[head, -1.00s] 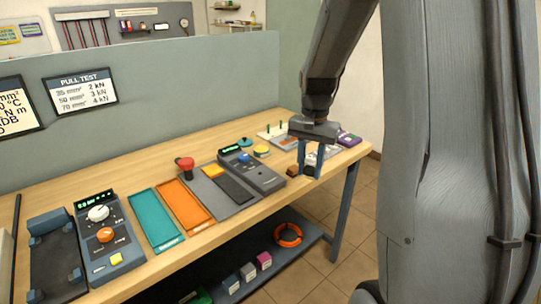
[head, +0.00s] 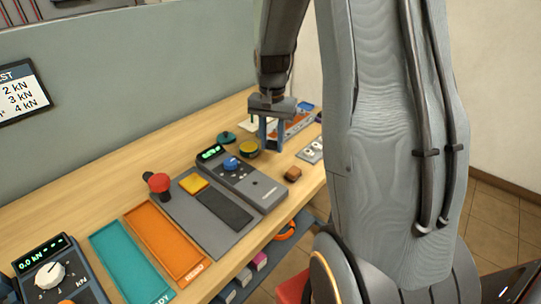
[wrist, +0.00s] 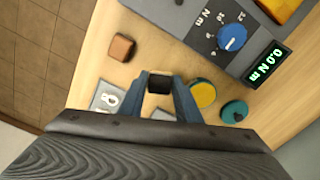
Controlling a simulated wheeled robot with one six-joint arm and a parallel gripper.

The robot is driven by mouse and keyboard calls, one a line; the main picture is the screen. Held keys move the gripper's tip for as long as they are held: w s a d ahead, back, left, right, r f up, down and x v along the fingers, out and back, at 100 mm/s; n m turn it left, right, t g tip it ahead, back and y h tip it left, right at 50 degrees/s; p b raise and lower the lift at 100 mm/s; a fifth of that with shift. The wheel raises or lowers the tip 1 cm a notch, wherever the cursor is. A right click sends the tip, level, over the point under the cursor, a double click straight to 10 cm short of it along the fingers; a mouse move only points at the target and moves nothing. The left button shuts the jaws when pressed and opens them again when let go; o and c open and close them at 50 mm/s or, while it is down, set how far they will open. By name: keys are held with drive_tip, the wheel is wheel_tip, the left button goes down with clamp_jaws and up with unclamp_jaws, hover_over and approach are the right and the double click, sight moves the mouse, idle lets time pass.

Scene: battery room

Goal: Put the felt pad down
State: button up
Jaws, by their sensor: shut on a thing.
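My gripper (head: 271,146) is above the wooden bench, beside the yellow round piece. In the wrist view my gripper (wrist: 160,82) has its two blue-grey fingers shut on a small dark block, which I take to be the felt pad (wrist: 159,85). The pad sits between the fingertips, seemingly above the bench top; the exact gap cannot be told. In the head view the fingers largely hide it. A brown block (head: 293,174) lies on the bench nearby, apart from the gripper; it also shows in the wrist view (wrist: 122,47).
A grey tester (head: 243,178) with a blue knob stands left of the gripper. A yellow round piece (head: 250,149) and a teal one (head: 226,138) lie behind it. Orange (head: 165,243) and teal (head: 125,262) trays are farther left. Bare wood (wrist: 92,85) shows around the brown block.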

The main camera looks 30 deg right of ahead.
sight(272, 151)
drive_tip(key=shift+f+p, duration=0.6)
drive_tip(key=shift+f, duration=2.3)
drive_tip(key=shift+f, duration=0.15)
drive_tip(key=o, duration=1)
